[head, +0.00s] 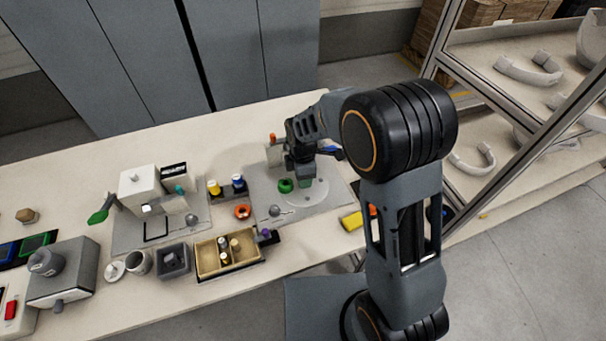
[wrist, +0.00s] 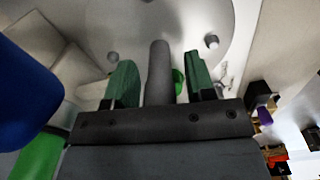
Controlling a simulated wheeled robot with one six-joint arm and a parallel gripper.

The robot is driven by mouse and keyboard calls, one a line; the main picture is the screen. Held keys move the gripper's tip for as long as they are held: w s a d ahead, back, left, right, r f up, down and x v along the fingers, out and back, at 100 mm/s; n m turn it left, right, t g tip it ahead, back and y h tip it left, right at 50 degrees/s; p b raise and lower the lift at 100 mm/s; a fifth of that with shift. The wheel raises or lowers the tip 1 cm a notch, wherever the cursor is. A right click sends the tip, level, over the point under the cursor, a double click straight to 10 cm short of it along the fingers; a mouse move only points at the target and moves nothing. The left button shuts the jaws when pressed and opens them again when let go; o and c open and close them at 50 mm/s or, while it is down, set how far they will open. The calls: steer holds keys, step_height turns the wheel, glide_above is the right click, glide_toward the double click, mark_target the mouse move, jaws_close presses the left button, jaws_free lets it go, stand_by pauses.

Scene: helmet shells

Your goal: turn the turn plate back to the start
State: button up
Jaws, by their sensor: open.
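The turn plate (head: 316,193) is a pale disc on a grey board on the table, partly hidden by my arm. In the wrist view its pale round face (wrist: 185,25) fills the top middle, with small grey knobs on or by it. My gripper (head: 303,180) is low over the plate. In the wrist view its green-padded fingers (wrist: 160,75) are open. A grey upright post (wrist: 158,65) shows between them, with a gap on each side. A green ring (head: 286,186) lies at the plate's left; a green piece (wrist: 178,84) shows behind the post.
A grey ball knob (head: 275,211) and an orange ring (head: 242,211) are left of the plate. A divided wooden box (head: 228,254) stands at the front. A blue shape (wrist: 25,85) is close at the wrist view's left.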

step_height(320, 180, up, 14)
stand_by(0.6)
steer(key=shift+f, duration=0.1)
